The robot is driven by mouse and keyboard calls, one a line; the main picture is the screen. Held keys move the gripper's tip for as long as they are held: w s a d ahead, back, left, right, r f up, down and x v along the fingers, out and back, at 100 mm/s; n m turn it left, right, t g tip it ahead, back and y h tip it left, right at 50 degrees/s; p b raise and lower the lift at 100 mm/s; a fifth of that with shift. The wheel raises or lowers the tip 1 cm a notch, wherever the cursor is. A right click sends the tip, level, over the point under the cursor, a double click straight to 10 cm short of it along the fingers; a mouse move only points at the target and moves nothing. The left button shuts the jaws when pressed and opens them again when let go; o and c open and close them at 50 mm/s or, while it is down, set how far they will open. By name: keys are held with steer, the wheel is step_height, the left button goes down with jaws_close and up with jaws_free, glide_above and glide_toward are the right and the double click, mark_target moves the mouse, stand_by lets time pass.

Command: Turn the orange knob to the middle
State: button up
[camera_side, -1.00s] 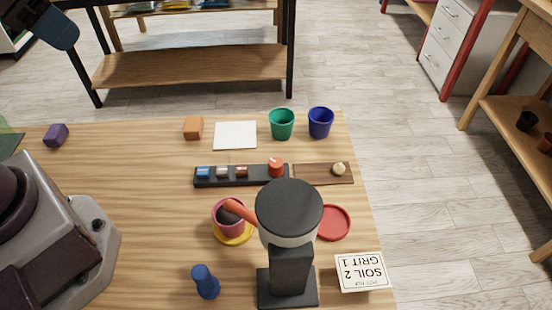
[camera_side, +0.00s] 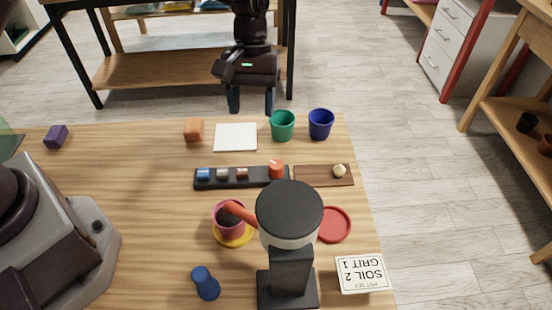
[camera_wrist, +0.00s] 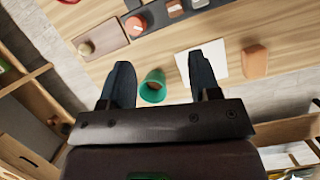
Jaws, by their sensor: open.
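The orange knob (camera_side: 277,170) stands at the right end of a black control strip (camera_side: 257,181), with a small pale mark on its top. In the wrist view the knob (camera_wrist: 136,25) shows near the top, beyond the fingers. My gripper (camera_side: 251,102) is open and empty, above the far edge of the table, well behind the knob in the side view. In the wrist view my gripper (camera_wrist: 160,85) has its two dark blue fingers spread wide, with the green cup (camera_wrist: 152,86) showing between them.
A white sheet (camera_side: 235,137), green cup (camera_side: 282,125) and blue cup (camera_side: 320,123) lie between my gripper and the strip. Blue, white and brown switches sit left of the knob; a brown board (camera_side: 315,175) is right. A black-topped machine (camera_side: 290,215) stands in front.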

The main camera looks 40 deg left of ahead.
mark_target(276, 163)
steer(key=d+f+n, duration=0.1)
steer(key=d+f, duration=0.1)
steer(key=f, duration=0.2)
steer(key=d+f+n, duration=0.1)
steer(key=d+f, duration=0.1)
steer(key=f, duration=0.2)
steer(key=d+f+n+h, duration=0.1)
steer(key=f, duration=0.2)
steer(key=shift+d+f, duration=0.4)
steer(key=shift+c, duration=0.5)
steer(key=c, duration=0.8)
